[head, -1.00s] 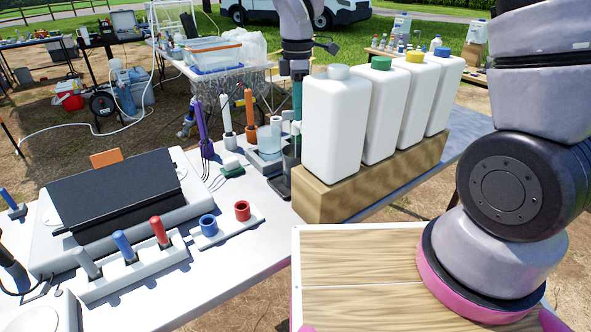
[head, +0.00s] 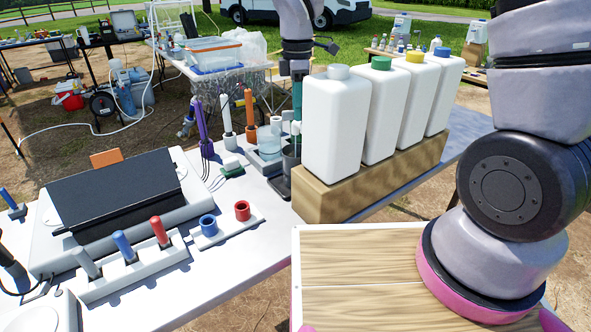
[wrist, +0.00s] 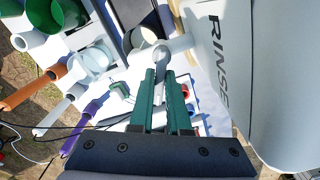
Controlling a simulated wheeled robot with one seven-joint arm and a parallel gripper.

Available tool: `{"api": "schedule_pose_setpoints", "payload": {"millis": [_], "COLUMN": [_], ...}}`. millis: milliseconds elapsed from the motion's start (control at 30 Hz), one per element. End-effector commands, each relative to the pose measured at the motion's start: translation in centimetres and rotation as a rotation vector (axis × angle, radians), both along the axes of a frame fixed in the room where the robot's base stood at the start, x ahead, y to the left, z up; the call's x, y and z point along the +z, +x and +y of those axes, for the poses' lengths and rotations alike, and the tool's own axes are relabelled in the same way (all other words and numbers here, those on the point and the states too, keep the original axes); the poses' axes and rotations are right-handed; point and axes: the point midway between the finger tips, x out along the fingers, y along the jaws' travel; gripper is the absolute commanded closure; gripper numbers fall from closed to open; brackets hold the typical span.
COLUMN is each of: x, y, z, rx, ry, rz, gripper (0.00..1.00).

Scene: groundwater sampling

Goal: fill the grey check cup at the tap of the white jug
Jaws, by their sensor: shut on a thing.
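The white jug (head: 335,125) with the grey cap stands at the left end of a row on a wooden block. Its side reads RINSE in the wrist view (wrist: 255,80). Its pale tap (wrist: 172,47) juts from the jug's side. My gripper (wrist: 161,74) has its dark green fingers shut on the tap's handle; in the head view the fingers (head: 297,103) are left of the jug, partly hidden by it. The grey check cup (head: 291,160) appears to stand upright below the tap; its round rim (wrist: 132,40) shows beside the tap. I cannot tell how full it is.
Several similar jugs (head: 383,110) continue the row on the wooden block (head: 370,185). Left of the cup are a clear beaker (head: 268,143), upright probes (head: 250,118) and cables. A meter case (head: 115,190) and a small rack (head: 130,270) occupy the table's left part.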

Motion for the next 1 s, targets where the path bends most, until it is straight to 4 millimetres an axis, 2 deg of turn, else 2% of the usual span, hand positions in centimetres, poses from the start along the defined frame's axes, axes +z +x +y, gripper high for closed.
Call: {"api": "schedule_pose_setpoints", "payload": {"millis": [267, 500, 600, 833, 867, 900, 933, 1000], "x": [0.03, 0.01, 0.02, 0.03, 0.02, 0.02, 0.02, 0.02], "y": [0.00, -0.67, -0.82, -0.89, -0.89, -0.89, -0.89, -0.90], "z": [-0.03, -0.37, -0.42, -0.36, -0.37, -0.36, -0.37, -0.36], "rx": [0.020, 0.349, 0.437, 0.459, 0.458, 0.458, 0.457, 0.457], "ry": [0.000, 0.001, 0.000, 0.000, 0.000, 0.000, 0.000, 0.000], "rz": [-0.001, -0.001, -0.001, -0.001, -0.001, -0.001, -0.001, -0.001], "gripper": [1.00, 1.00, 1.00, 1.00, 0.74, 0.58, 0.50, 0.50]}}
